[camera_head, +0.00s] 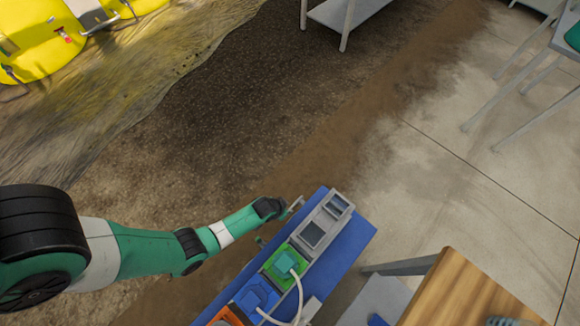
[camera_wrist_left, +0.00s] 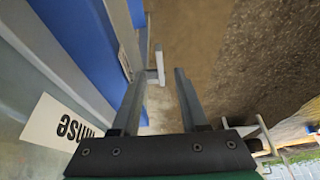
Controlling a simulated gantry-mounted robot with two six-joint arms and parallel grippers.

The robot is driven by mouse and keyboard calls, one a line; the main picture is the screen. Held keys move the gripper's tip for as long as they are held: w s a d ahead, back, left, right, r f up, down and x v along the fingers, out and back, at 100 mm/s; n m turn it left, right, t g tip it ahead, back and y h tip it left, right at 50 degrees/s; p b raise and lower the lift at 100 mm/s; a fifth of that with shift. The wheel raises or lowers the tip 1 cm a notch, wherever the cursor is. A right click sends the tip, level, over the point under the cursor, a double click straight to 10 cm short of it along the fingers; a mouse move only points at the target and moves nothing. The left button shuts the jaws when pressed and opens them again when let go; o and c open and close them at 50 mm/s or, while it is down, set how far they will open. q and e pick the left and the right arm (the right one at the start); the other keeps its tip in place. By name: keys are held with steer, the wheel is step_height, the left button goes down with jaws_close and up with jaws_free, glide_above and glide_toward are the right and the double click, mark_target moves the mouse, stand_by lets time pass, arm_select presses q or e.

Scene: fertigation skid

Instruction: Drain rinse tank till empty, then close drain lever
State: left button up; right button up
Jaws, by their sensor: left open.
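My left gripper (camera_head: 292,207) is beside the left side of the skid, near its far end. In the left wrist view its two fingers (camera_wrist_left: 157,84) are apart. A pale grey lever with a short crosspiece (camera_wrist_left: 159,62) shows just beyond and between the fingertips; contact cannot be made out. Two open-topped grey compartments (camera_head: 322,222) are at the skid's far end. The liquid level inside is unclear. My right gripper is not in view.
The blue skid base (camera_head: 352,245) also carries a green unit (camera_head: 287,262), a blue unit (camera_head: 256,299) and an orange one (camera_head: 228,317), with white hoses. A wooden tabletop (camera_head: 455,290) is at lower right. Bare floor (camera_head: 230,130) lies beyond the gripper.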

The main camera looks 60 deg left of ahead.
mark_target(291, 208)
arm_select(q)
steer(key=b+x, duration=0.4)
steer(key=x, duration=0.2)
steer(key=shift+w+f, duration=0.15)
steer(key=shift+f, duration=0.1)
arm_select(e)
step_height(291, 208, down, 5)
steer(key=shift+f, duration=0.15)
arm_select(q)
steer(key=shift+r, duration=0.1)
steer(key=shift+c, duration=0.3)
jaws_close()
